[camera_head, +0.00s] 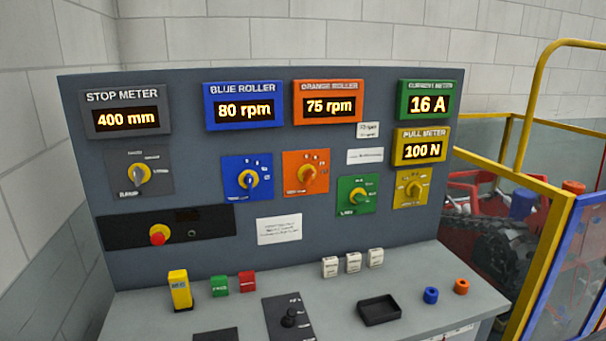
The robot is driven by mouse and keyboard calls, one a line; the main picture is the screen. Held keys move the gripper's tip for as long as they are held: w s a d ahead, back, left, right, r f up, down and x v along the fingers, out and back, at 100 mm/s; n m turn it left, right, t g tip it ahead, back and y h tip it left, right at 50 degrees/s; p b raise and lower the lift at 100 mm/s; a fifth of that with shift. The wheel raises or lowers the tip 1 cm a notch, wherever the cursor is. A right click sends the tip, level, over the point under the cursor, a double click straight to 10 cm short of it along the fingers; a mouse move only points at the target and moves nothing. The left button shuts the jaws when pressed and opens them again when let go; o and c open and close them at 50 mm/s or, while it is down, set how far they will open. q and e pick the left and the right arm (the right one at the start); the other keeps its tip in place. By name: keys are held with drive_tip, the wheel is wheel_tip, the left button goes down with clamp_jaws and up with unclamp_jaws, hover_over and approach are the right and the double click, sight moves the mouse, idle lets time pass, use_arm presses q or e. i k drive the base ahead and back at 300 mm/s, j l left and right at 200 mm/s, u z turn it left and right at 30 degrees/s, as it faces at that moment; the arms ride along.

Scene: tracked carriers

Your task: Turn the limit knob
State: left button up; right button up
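A grey control panel (330,225) stands upright in front of me with several rotary knobs. The green-plated knob (358,196) is at the lower right, below the green meter reading 16 A (429,104). Other knobs are the grey (139,176), blue (247,180), orange (307,173) and yellow (413,189) ones. The small print around the knobs is too blurred to tell which one is marked limit. Neither of my grippers is in view.
A yellow rail (540,235) stands at the right.

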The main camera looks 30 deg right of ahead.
sight(359, 198)
drive_tip(key=z, duration=1.6)
